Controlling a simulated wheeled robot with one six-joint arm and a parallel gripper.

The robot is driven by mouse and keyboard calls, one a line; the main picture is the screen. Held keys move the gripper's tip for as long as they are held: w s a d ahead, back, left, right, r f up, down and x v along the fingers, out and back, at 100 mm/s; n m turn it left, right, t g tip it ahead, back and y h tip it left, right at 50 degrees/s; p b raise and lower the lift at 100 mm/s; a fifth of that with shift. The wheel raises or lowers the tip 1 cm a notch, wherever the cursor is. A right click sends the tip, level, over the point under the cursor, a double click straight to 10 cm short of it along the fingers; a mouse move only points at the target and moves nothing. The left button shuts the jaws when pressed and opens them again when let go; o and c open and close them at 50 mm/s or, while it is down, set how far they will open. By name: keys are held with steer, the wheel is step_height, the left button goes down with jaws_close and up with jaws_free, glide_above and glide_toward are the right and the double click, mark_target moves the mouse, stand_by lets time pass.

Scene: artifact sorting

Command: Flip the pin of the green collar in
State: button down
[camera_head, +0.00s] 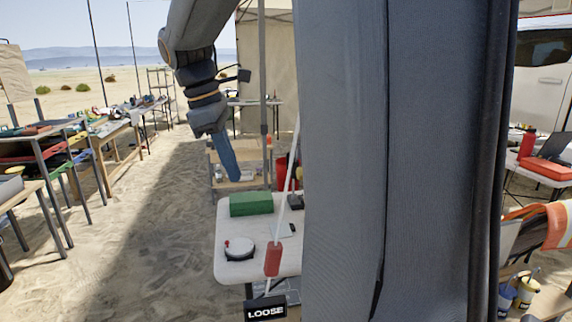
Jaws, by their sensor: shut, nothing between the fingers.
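I cannot make out a green collar with a pin in the head view; a large dark grey upright fills the middle right and hides what is behind it. A red-orange sleeve (272,260) sits on a slanted white pole (284,190). A black sign reading "LOOSE" (265,311) is below it. My gripper (233,176) hangs at the upper left, pointing down with its narrow blue end. It is shut and empty, and in the picture lies above and left of the sleeve. Its fingers are small and hard to tell apart.
A white table (225,262) stands at the lower middle, bearing a green box (251,204) and a round white-topped object (239,248). A wooden shelf (222,157) is behind. Cluttered tables line the left. Open sand (150,235) lies between.

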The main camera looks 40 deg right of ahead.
steer(key=s+d+r+n+g+h, duration=0.1)
steer(key=d+r, duration=0.3)
steer(key=r, duration=0.5)
steer(key=shift+s+n, duration=0.4)
steer(key=shift+n, duration=0.2)
steer(key=shift+d+f, duration=0.1)
steer(key=shift+f, duration=0.05)
steer(key=s+d+f+p, duration=0.4)
steer(key=d+f, duration=0.2)
steer(key=f, duration=0.3)
steer(key=shift+d, duration=0.3)
steer(key=shift+f, duration=0.1)
